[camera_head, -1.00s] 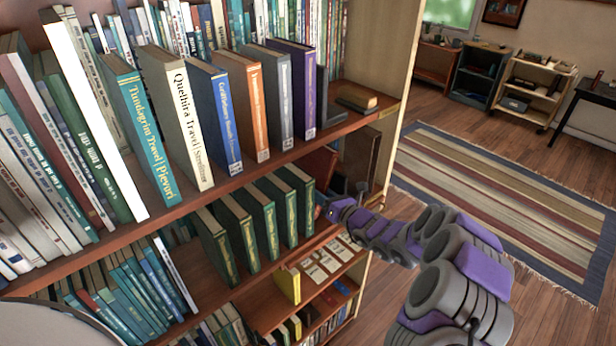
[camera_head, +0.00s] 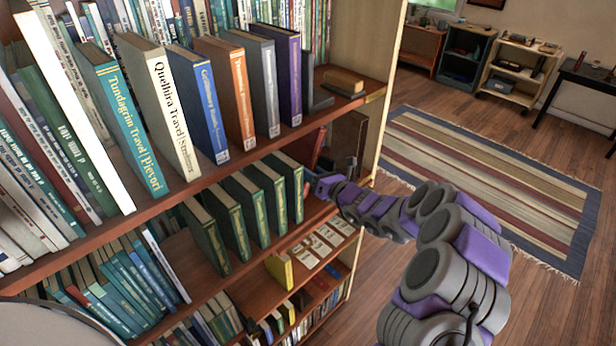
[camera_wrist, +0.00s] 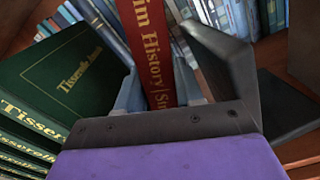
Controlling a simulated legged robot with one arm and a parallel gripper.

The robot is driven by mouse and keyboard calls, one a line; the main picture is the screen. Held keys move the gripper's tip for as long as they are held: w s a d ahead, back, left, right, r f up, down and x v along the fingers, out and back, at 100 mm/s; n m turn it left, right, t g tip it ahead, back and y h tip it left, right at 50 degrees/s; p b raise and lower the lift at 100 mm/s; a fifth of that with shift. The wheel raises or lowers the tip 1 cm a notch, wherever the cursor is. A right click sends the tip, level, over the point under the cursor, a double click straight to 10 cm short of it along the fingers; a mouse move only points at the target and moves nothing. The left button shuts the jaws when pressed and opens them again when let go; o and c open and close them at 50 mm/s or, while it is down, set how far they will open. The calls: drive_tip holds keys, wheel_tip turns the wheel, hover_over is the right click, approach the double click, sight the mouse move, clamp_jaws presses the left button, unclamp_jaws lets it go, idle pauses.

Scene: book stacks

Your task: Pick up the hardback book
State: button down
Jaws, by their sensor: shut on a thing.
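The book's lower part is hidden behind the gripper body. In the head view the red book (camera_head: 315,148) shows partly at the right end of the middle shelf, beside the green books. My gripper (camera_head: 310,182) reaches in there from the right, its fingers mostly hidden.
A row of green books (camera_head: 255,205) stands just left of my gripper; one green cover (camera_wrist: 65,75) is close in the wrist view. A dark bookend (camera_wrist: 225,65) stands close on the right. The shelf above (camera_head: 345,110) overhangs. Open floor (camera_head: 535,140) lies right.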

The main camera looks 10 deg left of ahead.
drive_tip(key=p+v, duration=0.1)
drive_tip(key=v, duration=1.7)
drive_tip(key=shift+d+r, duration=0.1)
